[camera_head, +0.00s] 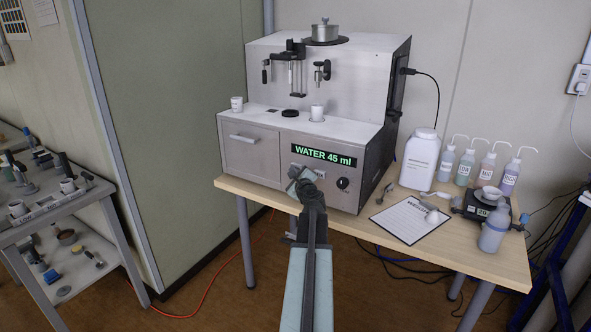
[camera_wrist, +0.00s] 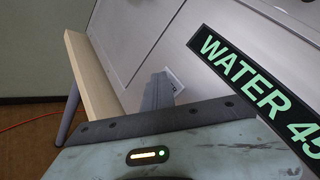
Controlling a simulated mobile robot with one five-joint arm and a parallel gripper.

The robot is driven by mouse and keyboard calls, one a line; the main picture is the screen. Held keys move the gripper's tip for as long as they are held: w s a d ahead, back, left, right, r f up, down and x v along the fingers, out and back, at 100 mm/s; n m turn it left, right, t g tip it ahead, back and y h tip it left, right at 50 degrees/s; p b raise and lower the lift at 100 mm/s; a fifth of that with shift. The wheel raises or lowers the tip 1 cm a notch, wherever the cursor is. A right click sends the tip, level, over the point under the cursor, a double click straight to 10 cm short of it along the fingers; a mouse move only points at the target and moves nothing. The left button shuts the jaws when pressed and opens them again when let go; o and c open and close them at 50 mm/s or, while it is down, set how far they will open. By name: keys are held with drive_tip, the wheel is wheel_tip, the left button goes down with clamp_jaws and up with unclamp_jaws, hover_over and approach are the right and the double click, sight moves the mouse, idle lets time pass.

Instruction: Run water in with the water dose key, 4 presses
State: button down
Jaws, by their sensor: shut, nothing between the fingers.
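The soil analyser (camera_head: 385,85) is a grey metal machine on a wooden table. Its display (camera_head: 330,155) glows green and reads "WATER 45 ml"; the display also shows in the wrist view (camera_wrist: 250,85), where its right end is cut off. My gripper (camera_head: 298,174) is shut and empty at the analyser's front panel, just below the left part of the display. In the wrist view my gripper (camera_wrist: 160,88) points at the panel beside a small label. The water dose key is hidden behind my gripper, and I cannot tell whether the tips touch it.
A black knob (camera_head: 343,184) sits right of my gripper. A drawer (camera_head: 252,152) is at the left of the front. White cups stand on the analyser's ledge. A white jug (camera_head: 420,160), wash bottles, a clipboard (camera_head: 408,221) and a scale are on the table's right.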

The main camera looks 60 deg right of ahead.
drive_tip(key=shift+a, duration=0.95)
drive_tip(key=shift+d, duration=0.15)
drive_tip(key=shift+d, duration=0.3)
drive_tip(key=shift+d, duration=0.4)
idle(1.1)
drive_tip(key=shift+a, duration=0.85)
drive_tip(key=a, duration=0.5)
